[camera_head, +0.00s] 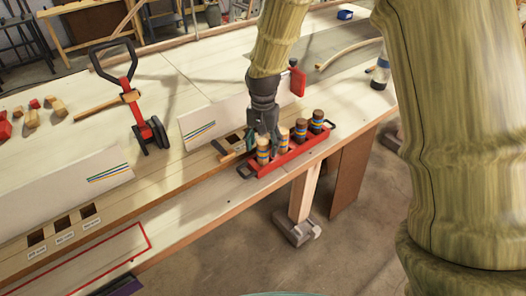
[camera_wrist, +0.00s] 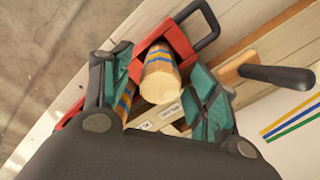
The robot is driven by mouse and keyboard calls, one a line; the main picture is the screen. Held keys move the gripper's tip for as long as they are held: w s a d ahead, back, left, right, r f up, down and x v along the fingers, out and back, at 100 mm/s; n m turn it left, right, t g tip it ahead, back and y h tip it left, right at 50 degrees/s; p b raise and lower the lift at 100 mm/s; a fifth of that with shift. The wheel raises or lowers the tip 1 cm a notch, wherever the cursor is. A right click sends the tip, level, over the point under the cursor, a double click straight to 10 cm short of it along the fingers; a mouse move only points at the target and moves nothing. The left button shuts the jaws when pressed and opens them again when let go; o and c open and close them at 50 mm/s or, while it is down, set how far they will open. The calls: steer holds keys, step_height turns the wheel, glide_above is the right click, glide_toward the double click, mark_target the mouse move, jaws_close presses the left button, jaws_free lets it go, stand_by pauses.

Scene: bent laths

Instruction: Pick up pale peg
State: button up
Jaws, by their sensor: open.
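The pale peg (camera_head: 263,153) stands at the near left end of a row in a red tray (camera_head: 292,155). It has blue and yellow bands. In the wrist view the pale peg (camera_wrist: 160,82) shows its light round end between the two teal-padded fingers. My gripper (camera_head: 262,137) is open and points down over it, with a finger on either side. Gaps show between the peg and the fingers in the wrist view (camera_wrist: 163,88). Browner banded pegs stand farther along the row, ending with a dark brown peg (camera_head: 318,120). The peg's lower part is hidden.
A white panel with coloured stripes (camera_head: 203,122) stands left of my gripper, beside a wooden strip with dark square holes. A black-handled tool (camera_wrist: 270,74) lies close to the tray. A red and black clamp (camera_head: 132,98) stands farther left. The bench edge runs just right of the tray.

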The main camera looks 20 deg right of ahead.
steer(key=shift+f, duration=0.45)
steer(key=shift+c, duration=0.2)
steer(key=c, duration=1.1)
steer(key=shift+r, duration=0.2)
